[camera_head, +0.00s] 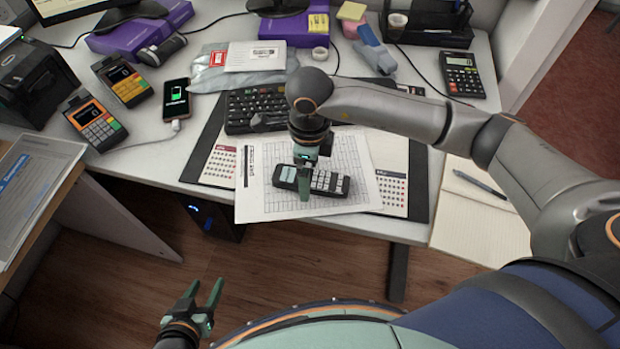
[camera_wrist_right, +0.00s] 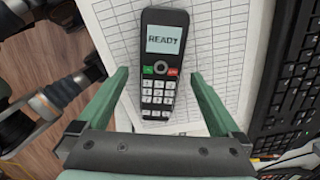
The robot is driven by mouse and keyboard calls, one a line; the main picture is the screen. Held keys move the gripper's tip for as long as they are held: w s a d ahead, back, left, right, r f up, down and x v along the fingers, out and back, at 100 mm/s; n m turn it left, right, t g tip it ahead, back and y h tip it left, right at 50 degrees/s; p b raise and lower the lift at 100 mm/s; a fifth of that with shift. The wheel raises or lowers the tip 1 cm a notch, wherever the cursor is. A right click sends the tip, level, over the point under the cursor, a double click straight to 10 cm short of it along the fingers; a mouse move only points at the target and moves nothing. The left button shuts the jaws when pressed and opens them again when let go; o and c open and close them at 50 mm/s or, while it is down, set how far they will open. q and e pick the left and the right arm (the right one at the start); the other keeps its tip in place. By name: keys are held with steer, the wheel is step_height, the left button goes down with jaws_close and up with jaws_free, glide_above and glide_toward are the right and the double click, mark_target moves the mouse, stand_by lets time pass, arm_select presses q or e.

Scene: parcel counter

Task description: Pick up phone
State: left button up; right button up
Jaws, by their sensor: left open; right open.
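A black cordless handset (camera_head: 335,184) with a grey screen and pale keys lies on printed sheets near the desk's front edge. In the right wrist view the handset (camera_wrist_right: 160,62) lies face up, and its screen reads READY. My right gripper (camera_head: 305,174) is open above the handset. In the wrist view its fingers stand on either side of the handset's keypad end, with a gap on both sides. Part of the handset is hidden by the gripper in the head view. My left gripper (camera_head: 204,290) is open and empty, low in front of the desk.
A smartphone (camera_head: 176,98) with a charging cable lies at the left, beside two card terminals (camera_head: 95,122). A black keyboard (camera_head: 255,110) lies behind the sheets. A calculator (camera_head: 463,75) and a notepad (camera_head: 470,220) with a pen are at the right. Open floor lies before the desk.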

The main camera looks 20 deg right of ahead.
steer(key=shift+f, duration=0.5)
jaws_close()
stand_by(0.5)
steer(key=shift+r, duration=0.1)
